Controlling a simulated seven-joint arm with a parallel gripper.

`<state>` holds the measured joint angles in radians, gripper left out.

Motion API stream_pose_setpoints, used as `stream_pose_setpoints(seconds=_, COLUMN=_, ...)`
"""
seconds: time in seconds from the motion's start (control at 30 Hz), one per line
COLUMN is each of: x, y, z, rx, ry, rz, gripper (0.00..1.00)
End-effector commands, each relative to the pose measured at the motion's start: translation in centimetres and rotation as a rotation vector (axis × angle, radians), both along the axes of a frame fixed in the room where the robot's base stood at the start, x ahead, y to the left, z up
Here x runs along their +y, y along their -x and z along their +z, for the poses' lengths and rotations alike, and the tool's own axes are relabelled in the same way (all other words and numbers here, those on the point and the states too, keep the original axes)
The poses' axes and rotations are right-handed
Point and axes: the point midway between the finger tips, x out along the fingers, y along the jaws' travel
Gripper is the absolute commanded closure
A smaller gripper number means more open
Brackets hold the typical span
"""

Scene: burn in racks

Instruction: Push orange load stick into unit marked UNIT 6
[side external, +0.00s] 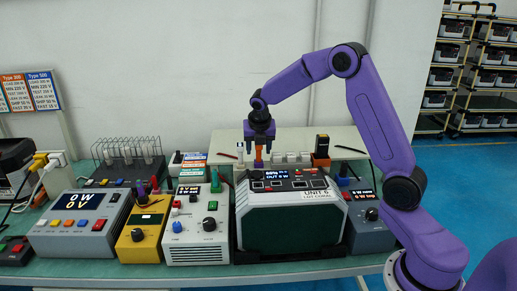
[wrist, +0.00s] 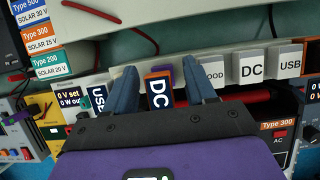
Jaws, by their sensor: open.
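The orange load stick (side external: 259,158) stands upright behind the top of the unit marked UNIT 6 (side external: 290,225), a pale case with a dark green front and a lit display. In the wrist view the stick (wrist: 158,88) shows a dark face lettered DC with an orange edge. My gripper (side external: 259,139) points down over the stick. In the wrist view my gripper (wrist: 161,67) is open, with one blue finger on each side of the stick. Contact between fingers and stick cannot be told. The stick's lower end is hidden.
White sticks marked DC (wrist: 251,66) and USB (wrist: 288,60) stand to the right on the pale shelf. A yellow unit (side external: 143,235) and a grey-white unit (side external: 197,235) crowd the bench left of UNIT 6.

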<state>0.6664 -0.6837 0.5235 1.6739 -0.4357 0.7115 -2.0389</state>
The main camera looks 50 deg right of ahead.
Motion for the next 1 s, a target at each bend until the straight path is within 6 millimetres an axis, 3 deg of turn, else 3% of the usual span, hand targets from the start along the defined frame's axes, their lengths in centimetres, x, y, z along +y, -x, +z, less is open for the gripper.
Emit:
stream_pose_setpoints(seconds=0.37, x=-0.13, y=-0.14, z=-0.51, rx=0.000, ry=0.000, rz=0.000, gripper=0.45)
stream_pose_setpoints(seconds=0.57, x=-0.12, y=-0.13, z=-0.50, rx=0.000, ry=0.000, rz=0.001, gripper=1.00)
stream_pose_setpoints(seconds=0.6, x=-0.12, y=-0.13, z=-0.50, rx=0.000, ry=0.000, rz=0.001, gripper=1.00)
stream_pose_setpoints(seconds=0.63, x=-0.12, y=-0.13, z=-0.50, rx=0.000, ry=0.000, rz=0.001, gripper=0.77)
stream_pose_setpoints(seconds=0.7, x=-0.12, y=-0.13, z=-0.50, rx=0.001, ry=0.000, rz=0.001, gripper=1.00)
stream_pose_setpoints(seconds=1.0, x=-0.11, y=-0.13, z=-0.41, rx=0.000, ry=0.000, rz=0.001, gripper=1.00)
